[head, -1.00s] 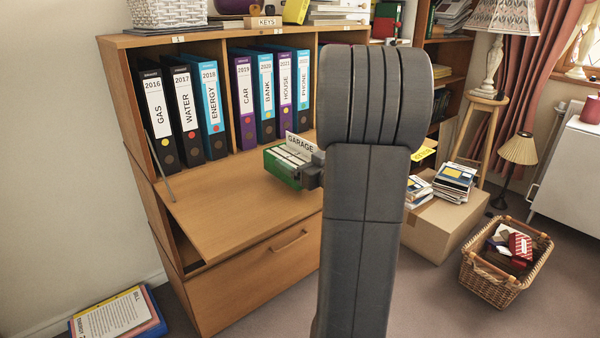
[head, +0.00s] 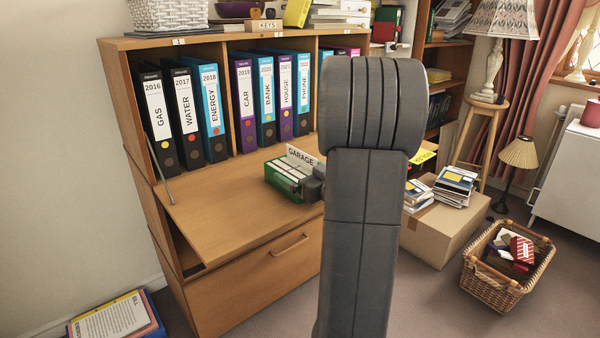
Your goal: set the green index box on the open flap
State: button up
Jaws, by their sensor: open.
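The green index box (head: 285,182), with cards and a white GARAGE label standing up in it, sits upright on the open wooden flap (head: 225,215), towards its right side. My gripper (head: 312,187) is open at the right end of the box, close beside it. My arm hides part of the gripper and the right part of the flap, so I cannot tell if a finger still touches the box.
Labelled binders (head: 185,115) stand in the cabinet behind the flap. The flap's left and front parts are clear. A cardboard box (head: 440,230) with books and a wicker basket (head: 505,280) stand on the floor to the right.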

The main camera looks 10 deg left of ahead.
jog(key=p+v, duration=0.1)
jog(key=v, duration=1)
jog(key=shift+s+d, duration=0.25)
